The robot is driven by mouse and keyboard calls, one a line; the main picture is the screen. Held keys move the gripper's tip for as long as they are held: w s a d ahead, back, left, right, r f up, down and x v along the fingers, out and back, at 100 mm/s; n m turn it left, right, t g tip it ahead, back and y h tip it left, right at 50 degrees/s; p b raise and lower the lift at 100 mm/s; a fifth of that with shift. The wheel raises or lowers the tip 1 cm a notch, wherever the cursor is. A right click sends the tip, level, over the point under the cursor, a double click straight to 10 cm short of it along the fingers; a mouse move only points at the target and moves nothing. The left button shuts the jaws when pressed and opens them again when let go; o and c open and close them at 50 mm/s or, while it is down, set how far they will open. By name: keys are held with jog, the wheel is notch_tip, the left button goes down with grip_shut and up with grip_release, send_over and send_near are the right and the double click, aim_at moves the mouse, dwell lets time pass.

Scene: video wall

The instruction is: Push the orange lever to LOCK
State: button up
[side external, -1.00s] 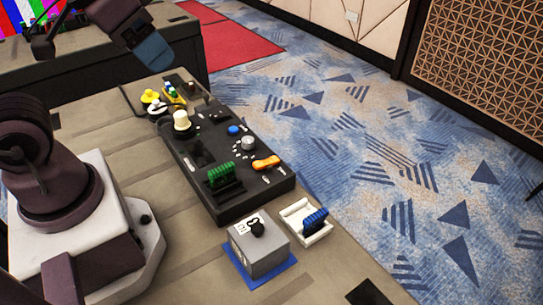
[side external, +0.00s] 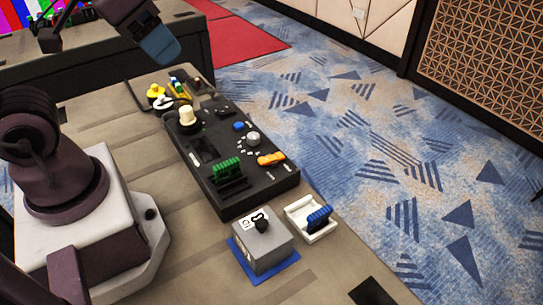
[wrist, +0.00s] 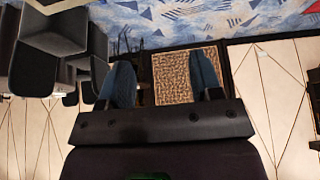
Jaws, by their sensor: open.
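The orange lever (side external: 271,159) lies on the right part of the black control panel (side external: 262,189) in the side view. Small white marks sit near it, too small to read. My gripper (side external: 161,45) is high at the top left of the side view, well away from the lever and above the table's far part. In the wrist view my gripper (wrist: 160,85) shows two blue fingers spread apart with nothing between them. The lever and panel do not show in the wrist view.
On the panel are a green ridged handle (side external: 228,168), a cream knob (side external: 187,116), a blue button (side external: 239,126) and a grey dial (side external: 253,139). A grey box (side external: 262,246) and a white tray (side external: 312,226) with a blue ridged piece (side external: 319,216) stand in front.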

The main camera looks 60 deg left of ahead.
jog(key=shift+c, duration=0.4)
grip_shut()
dwell(1.2)
